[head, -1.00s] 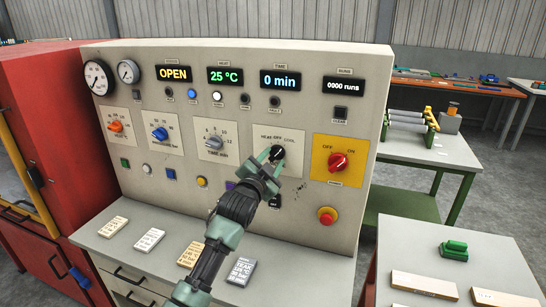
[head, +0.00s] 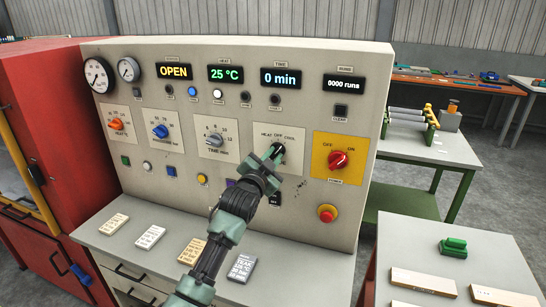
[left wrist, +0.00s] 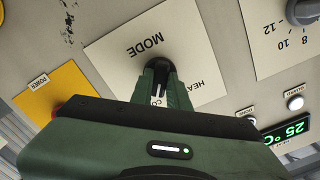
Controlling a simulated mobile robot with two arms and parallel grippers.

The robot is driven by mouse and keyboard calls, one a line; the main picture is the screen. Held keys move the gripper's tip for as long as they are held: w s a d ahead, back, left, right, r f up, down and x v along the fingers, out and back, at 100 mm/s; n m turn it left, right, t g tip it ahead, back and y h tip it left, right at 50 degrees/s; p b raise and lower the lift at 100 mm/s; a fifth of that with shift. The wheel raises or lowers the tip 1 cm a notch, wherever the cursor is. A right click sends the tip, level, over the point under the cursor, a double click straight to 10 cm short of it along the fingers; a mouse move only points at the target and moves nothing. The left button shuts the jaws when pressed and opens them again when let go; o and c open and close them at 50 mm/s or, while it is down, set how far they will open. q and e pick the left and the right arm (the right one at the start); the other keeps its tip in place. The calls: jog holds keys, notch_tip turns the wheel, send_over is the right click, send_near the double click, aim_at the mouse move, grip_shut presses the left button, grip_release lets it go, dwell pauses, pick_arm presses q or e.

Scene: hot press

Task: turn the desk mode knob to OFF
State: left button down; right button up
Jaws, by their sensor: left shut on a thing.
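The black mode knob (head: 279,149) sits on a white plate (head: 296,160) marked HEAT, OFF and COOL on the beige control panel. My left gripper (head: 271,156) is shut on this knob, with green fingers on either side of it. In the left wrist view, the knob (left wrist: 158,66) shows between the fingers (left wrist: 163,92), below the upside-down word MODE. The fingers cover most of the knob, and I cannot tell where its pointer stands. My right gripper is not in view.
A red power knob (head: 338,160) on a yellow plate and a red stop button (head: 327,213) are right of the mode knob. A grey time knob (head: 215,140) is to its left. Several cards, including a grey one (head: 242,267), lie on the desk below my arm.

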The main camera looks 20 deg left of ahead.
pick_arm(q)
jog(key=n+p, duration=0.1)
jog(key=n, duration=0.2)
jog(key=shift+n, duration=0.3)
jog(key=shift+f+n+p, duration=0.1)
jog(key=shift+n+p, duration=0.25)
jog(key=shift+n, duration=1.25)
jog(key=c, duration=1.4)
grip_release()
jog(key=shift+o, duration=0.2)
jog(key=s+b, duration=0.2)
jog(key=s, duration=0.6)
